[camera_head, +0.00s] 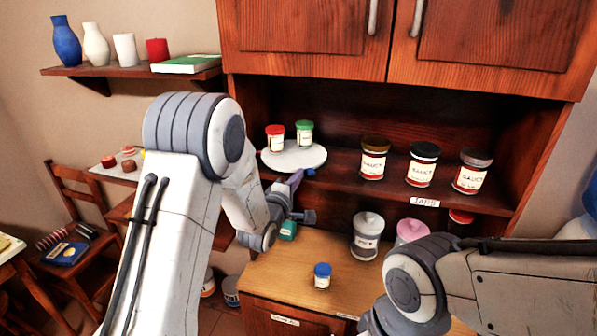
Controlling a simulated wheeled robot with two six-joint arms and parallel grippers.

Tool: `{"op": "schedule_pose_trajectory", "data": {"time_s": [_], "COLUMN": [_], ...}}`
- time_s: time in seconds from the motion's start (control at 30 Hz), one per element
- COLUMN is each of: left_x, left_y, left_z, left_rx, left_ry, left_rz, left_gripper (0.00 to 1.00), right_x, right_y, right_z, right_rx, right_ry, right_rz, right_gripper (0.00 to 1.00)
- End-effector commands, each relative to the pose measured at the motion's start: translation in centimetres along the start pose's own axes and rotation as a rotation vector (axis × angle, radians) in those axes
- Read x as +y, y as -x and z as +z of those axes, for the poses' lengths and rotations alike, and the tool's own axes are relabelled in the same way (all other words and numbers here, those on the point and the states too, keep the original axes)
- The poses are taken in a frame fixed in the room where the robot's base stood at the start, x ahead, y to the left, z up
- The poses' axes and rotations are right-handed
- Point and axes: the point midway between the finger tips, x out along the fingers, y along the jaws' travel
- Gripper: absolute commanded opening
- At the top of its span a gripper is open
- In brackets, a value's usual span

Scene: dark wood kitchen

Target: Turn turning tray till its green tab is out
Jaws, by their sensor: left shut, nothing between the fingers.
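The turning tray (293,157) is a pale round disc on the left part of the open shelf. A red-lidded jar (275,138) and a green-lidded jar (304,133) stand on it. My left gripper (298,179) is shut and empty just below the tray's front edge; I cannot tell whether it touches the tray. A small dark blue piece shows by the fingertips, and I cannot tell whether it is a tab or part of the gripper. No green tab shows on the visible rim. My right arm comes in at the lower right, its fingers out of view.
Several sauce jars (421,165) stand on the same shelf to the right. On the counter (300,262) below are a lidded glass jar (367,236), a pink-lidded jar (411,231), a blue-lidded jar (322,276) and a teal item (288,230). Cupboard doors (490,45) close off the space above.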

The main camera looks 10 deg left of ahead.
Motion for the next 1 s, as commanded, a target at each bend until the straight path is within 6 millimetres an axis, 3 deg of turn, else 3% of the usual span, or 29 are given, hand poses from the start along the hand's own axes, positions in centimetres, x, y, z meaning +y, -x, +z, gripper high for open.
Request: {"op": "schedule_pose_trajectory", "data": {"time_s": [0.37, 0.63, 1.0], "left_x": [-0.1, -0.3, -0.1], "left_y": [-0.2, -1.1, -1.1], "left_z": [0.2, 1.8, 1.8], "left_rx": [0.0, -0.001, 0.0], "left_ry": [0.0, 0.0, 0.0], "left_rz": [0.0, 0.002, 0.0], "left_gripper": [0.0, 0.0, 0.0], "right_x": [0.0, 0.1, 0.1], "right_y": [0.1, -1.8, -1.6], "right_z": [0.0, 0.1, 0.1], "right_rx": [0.0, 0.0, 0.0], "right_ry": [0.0, 0.001, 0.001], "right_rz": [0.0, 0.0, 0.0], "right_gripper": [0.97, 0.97, 0.97]}}
